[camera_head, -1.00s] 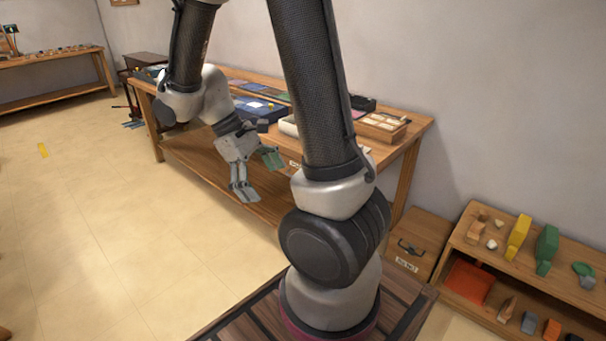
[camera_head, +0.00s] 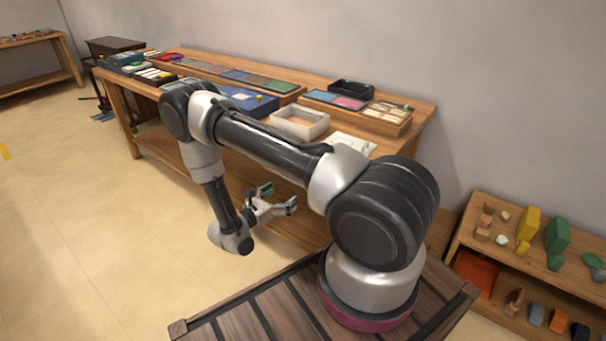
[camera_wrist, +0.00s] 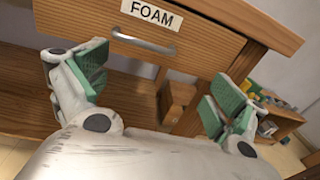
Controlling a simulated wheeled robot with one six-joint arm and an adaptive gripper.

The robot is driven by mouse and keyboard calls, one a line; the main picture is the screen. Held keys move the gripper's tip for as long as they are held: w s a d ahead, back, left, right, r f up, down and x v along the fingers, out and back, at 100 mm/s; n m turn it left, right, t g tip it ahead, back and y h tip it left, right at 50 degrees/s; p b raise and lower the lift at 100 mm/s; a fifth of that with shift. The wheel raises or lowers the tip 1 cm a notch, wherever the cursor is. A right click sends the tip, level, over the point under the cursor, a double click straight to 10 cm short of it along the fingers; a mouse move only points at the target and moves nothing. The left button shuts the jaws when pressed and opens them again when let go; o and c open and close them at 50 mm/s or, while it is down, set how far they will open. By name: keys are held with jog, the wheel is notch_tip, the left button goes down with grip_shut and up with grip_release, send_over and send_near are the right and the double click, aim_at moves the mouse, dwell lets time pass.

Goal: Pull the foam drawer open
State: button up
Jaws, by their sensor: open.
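The foam drawer (camera_wrist: 190,45) shows in the wrist view as a wooden front under the table top, with a white FOAM label (camera_wrist: 152,13) and a metal bar handle (camera_wrist: 144,42) below it. The drawer looks shut, though its upper edge is cut off. My gripper (camera_wrist: 160,92) is open, its green-padded fingers wide apart and empty. The handle lies ahead of the fingers, nearer the left finger, and neither finger touches it. In the head view my gripper (camera_head: 279,199) is in front of the table's side; my arm hides the drawer front.
The wooden table (camera_head: 420,105) carries trays and boxes, including a white tray (camera_head: 300,122). A shelf (camera_head: 475,215) with coloured blocks stands at the right. Below the drawer is a lower board (camera_wrist: 25,85). Open floor (camera_head: 90,240) lies at the left.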

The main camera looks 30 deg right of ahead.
jog(key=shift+t, duration=0.8)
jog(key=w+d, duration=0.1)
jog(key=d, duration=0.1)
jog(key=w+d, duration=0.2)
jog(key=w+d+r, duration=0.1)
jog(key=d, duration=0.1)
jog(key=shift+w+d, duration=0.25)
jog(key=shift+d, duration=0.05)
jog(key=shift+c, duration=0.4)
jog(key=c, duration=1.3)
jog(key=shift+a, duration=0.1)
